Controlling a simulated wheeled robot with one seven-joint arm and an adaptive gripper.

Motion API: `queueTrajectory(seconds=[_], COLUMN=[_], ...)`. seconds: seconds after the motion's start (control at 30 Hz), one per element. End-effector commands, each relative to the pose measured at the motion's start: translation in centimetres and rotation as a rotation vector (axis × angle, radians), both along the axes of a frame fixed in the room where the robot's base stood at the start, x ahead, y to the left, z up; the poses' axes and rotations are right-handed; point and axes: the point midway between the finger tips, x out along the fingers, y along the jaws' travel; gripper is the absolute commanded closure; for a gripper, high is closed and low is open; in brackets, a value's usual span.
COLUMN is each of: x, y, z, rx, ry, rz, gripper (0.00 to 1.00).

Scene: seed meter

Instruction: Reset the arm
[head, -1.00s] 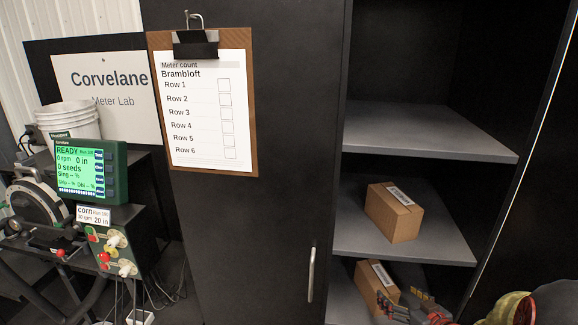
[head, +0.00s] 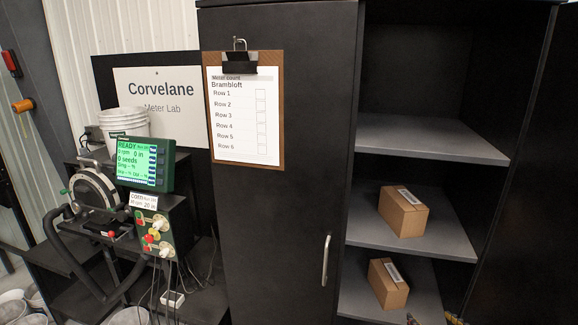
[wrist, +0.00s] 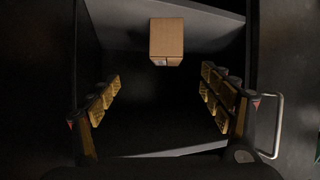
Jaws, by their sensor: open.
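My gripper (wrist: 160,98) is open and empty in the wrist view, with its yellow-padded fingers spread to the left and right. Dark empty space lies between the fingers. A brown cardboard box (wrist: 167,40) stands on a shelf beyond the fingertips, apart from them. In the head view only small tips of my gripper show at the bottom edge, below the cabinet's lower shelf; the rest of the arm is out of that view.
The open black cabinet holds one box (head: 403,211) on its middle shelf and another (head: 388,283) on the lower shelf. The top shelf (head: 430,137) is bare. A door handle (head: 326,260) sticks out. A clipboard (head: 243,110), seed meter monitor (head: 146,163) and white buckets (head: 124,122) are to the left.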

Motion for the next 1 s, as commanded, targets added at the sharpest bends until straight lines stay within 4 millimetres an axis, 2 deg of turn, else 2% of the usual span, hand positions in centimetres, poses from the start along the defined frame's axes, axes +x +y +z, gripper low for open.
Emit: queueTrajectory(seconds=[0.37, 0.47, 0.57, 0.67, 0.8, 1.0], x=[-0.2, -1.0, -2.8, -5.9, -11.4, -20.6], y=[0.2, 0.8, 2.3, 4.5, 8.9, 16.1], z=[5.7, 8.0, 10.8, 13.4, 15.6, 16.6], rx=[-0.124, -0.153, -0.174, -0.17, -0.128, -0.033], ry=[0.082, 0.118, 0.168, 0.236, 0.348, 0.519], rz=[-0.116, -0.16, -0.211, -0.254, -0.269, -0.194], gripper=[0.2, 0.2, 0.2, 0.2, 0.2, 0.2])
